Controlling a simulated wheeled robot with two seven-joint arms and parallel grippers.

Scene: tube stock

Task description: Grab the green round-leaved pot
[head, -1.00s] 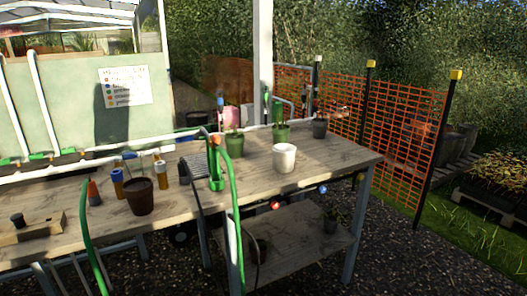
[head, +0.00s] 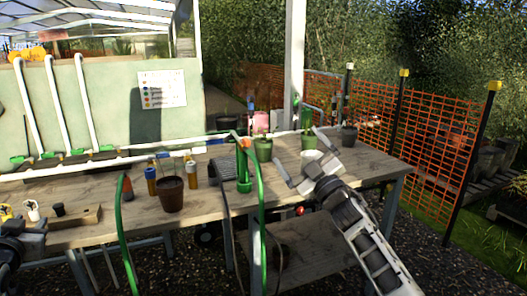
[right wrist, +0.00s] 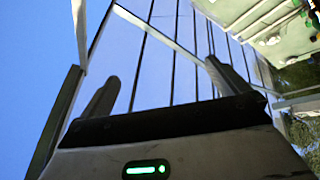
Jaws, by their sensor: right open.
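A dark brown pot (head: 171,194) stands on the bench (head: 215,203) near orange-and-blue bottles. A green standpipe (head: 243,175) and hoses rise between it and the green pots. A grey pot (head: 349,136) is at the right. Orange netting (head: 440,150) runs behind.

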